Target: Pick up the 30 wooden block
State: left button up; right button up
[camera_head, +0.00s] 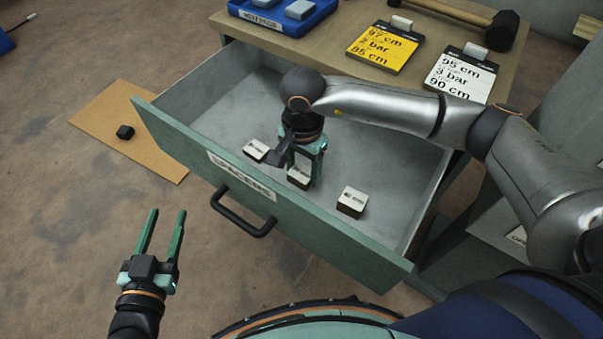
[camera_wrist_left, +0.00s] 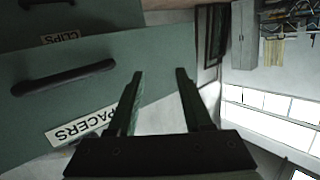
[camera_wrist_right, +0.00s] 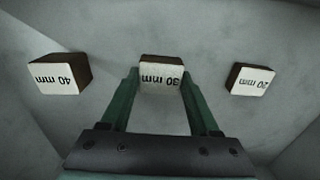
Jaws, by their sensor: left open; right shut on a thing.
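The 30 mm wooden block (camera_wrist_right: 161,75), brown with a white labelled face, is the middle one of three blocks in the open drawer. My right gripper (camera_wrist_right: 160,88) is shut on it, with one green finger on each side. In the head view the block (camera_head: 299,179) shows below the right gripper (camera_head: 304,172), partly hidden by the fingers. Whether it touches the drawer floor is hard to tell. My left gripper (camera_head: 160,215) is open and empty, in front of the drawer to the left; its fingers also show in the left wrist view (camera_wrist_left: 158,75).
The 40 mm block (camera_wrist_right: 60,74) and the 20 mm block (camera_wrist_right: 251,80) lie on either side, apart from the fingers. The drawer front (camera_head: 330,225) with its black handle (camera_head: 243,216) and the drawer's walls surround them. Yellow (camera_head: 381,47) and white (camera_head: 460,76) cards lie on the worktop.

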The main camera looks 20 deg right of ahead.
jog(key=c, duration=0.5)
jog(key=shift+o, duration=0.2)
jog(key=shift+r, duration=0.15)
